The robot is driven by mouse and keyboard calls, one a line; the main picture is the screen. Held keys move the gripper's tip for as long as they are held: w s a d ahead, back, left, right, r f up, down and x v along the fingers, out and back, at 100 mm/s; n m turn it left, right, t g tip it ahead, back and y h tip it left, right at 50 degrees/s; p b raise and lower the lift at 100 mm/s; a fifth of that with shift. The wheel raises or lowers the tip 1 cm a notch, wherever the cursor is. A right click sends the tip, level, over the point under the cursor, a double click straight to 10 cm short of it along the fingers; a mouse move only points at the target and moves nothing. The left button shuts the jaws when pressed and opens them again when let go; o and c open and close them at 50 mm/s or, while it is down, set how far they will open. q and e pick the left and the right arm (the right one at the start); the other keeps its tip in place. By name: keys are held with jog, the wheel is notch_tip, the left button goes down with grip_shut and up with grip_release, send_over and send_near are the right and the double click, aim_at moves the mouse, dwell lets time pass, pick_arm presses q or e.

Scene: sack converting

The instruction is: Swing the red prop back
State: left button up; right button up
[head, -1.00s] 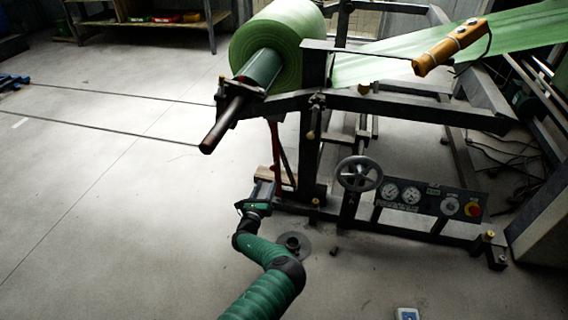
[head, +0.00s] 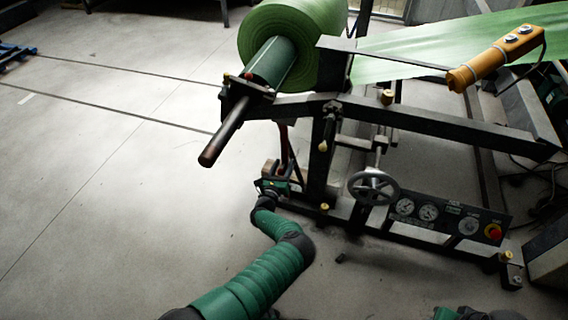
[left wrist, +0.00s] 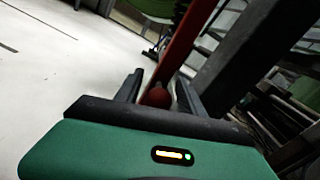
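The red prop (head: 284,138) is a thin bar that hangs under the near end of the unwind stand, below the green roll. In the left wrist view the red prop (left wrist: 178,45) runs down from the top and ends in a rounded red knob. My left gripper (head: 271,180) is low beside the stand's leg. In the left wrist view its two dark fingers (left wrist: 158,92) stand apart, with the knob between them and a gap visible on the left side. In the head view the prop's lower end is hidden by the gripper.
The green film roll (head: 285,35) sits above on a dark shaft (head: 225,130) that juts towards me. A handwheel (head: 374,187) and gauge panel (head: 450,217) are right of the gripper. An orange control box (head: 495,58) hangs higher up.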

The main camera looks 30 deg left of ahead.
pick_arm(q)
jog(key=shift+f, duration=0.1)
grip_shut()
jog(key=shift+a, duration=0.1)
dwell(1.0)
